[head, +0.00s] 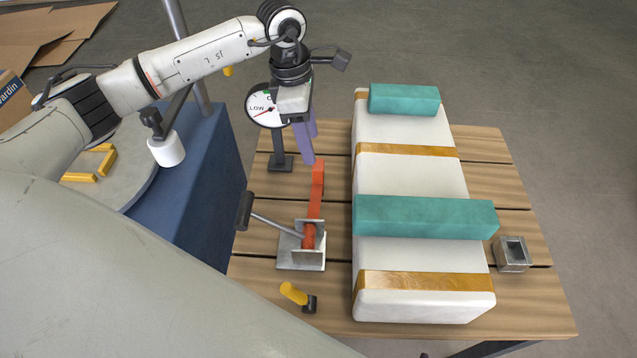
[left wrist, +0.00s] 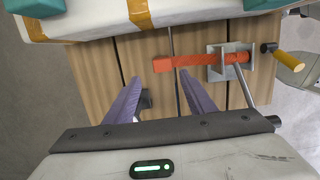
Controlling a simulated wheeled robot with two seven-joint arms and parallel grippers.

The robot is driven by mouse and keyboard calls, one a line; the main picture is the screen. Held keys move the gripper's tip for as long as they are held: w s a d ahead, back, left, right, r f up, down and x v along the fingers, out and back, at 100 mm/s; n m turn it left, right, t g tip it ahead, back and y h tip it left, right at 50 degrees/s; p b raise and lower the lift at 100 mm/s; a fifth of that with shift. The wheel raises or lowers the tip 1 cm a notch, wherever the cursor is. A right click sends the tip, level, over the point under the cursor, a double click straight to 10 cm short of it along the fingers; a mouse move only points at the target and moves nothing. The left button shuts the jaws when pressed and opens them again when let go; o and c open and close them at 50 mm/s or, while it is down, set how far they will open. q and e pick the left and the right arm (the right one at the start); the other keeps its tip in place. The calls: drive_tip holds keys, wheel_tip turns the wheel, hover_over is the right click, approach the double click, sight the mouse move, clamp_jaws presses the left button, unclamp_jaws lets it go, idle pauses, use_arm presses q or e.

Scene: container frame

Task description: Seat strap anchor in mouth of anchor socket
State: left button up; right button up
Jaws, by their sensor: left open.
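An orange-red strap (head: 317,192) lies on the wooden table with one end in a grey metal bracket with a lever (head: 302,258). Its free end, which looks like the strap anchor (head: 318,167), points to the back; it also shows in the left wrist view (left wrist: 163,65). A square grey metal socket with an open mouth (head: 512,253) stands at the table's right, apart from the strap. My left gripper (head: 310,160) is open and empty near the free end, its purple fingers (left wrist: 160,100) apart and not around it. My right gripper is not in view.
A white padded load (head: 410,180) with teal blocks (head: 425,217) and amber bands (head: 425,281) stands between strap and socket. A dial gauge (head: 265,108) stands behind the strap. A yellow handle (head: 293,293) is at the front. A blue cabinet (head: 205,190) is at left.

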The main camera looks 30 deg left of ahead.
sight(318, 164)
use_arm(q)
drive_tip(key=f, duration=0.2)
drive_tip(key=d+f, duration=0.1)
drive_tip(key=f, duration=0.1)
drive_tip(key=shift+w+f, duration=0.1)
drive_tip(key=shift+f, duration=0.25)
drive_tip(key=f, duration=0.2)
drive_tip(key=d+f, duration=0.1)
drive_tip(key=f, duration=0.1)
drive_tip(key=shift+w+p, duration=0.1)
drive_tip(key=shift+p, duration=0.2)
drive_tip(key=shift+r, duration=0.15)
clamp_jaws()
